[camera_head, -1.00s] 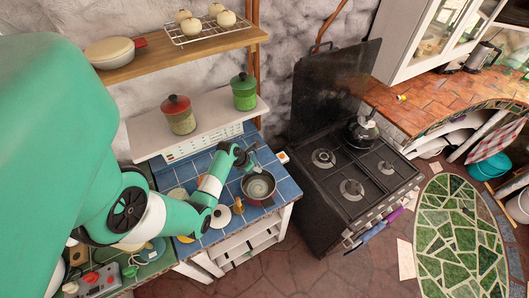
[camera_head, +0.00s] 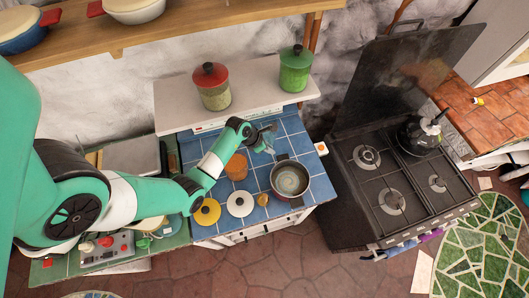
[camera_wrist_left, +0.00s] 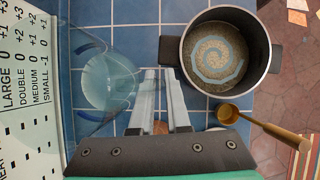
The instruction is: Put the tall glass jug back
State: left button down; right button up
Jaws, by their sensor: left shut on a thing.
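The tall glass jug is clear and faint. In the left wrist view the jug (camera_wrist_left: 108,82) lies just left of my left gripper (camera_wrist_left: 164,78), its pale round base seen against the blue tiles. My left fingers are close together, shut on the jug; the exact grip spot is hard to make out. In the head view my left gripper (camera_head: 270,131) is over the back of the blue-tiled counter, with the jug (camera_head: 265,145) partly hidden at its tip. I cannot tell whether the jug touches the tiles. My right gripper is not in view.
A dark pot (camera_head: 274,189) stands right of the jug. A gold-coloured ladle (camera_wrist_left: 270,127) lies near it. Yellow (camera_head: 207,212) and white (camera_head: 240,204) round items sit at the counter's front. Red-lidded (camera_head: 212,87) and green (camera_head: 295,70) canisters stand on the shelf behind. The stove (camera_head: 400,180) is right.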

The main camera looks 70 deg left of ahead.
aim_at(269, 155)
pick_arm(q)
notch_tip(269, 155, down, 2)
jog(key=shift+a+f, duration=0.1)
jog(key=shift+f, duration=0.15)
jog(key=shift+f+b, duration=0.8)
jog(key=shift+f, duration=1.2)
jog(key=shift+f, duration=0.2)
jog(key=c, duration=0.9)
grip_release()
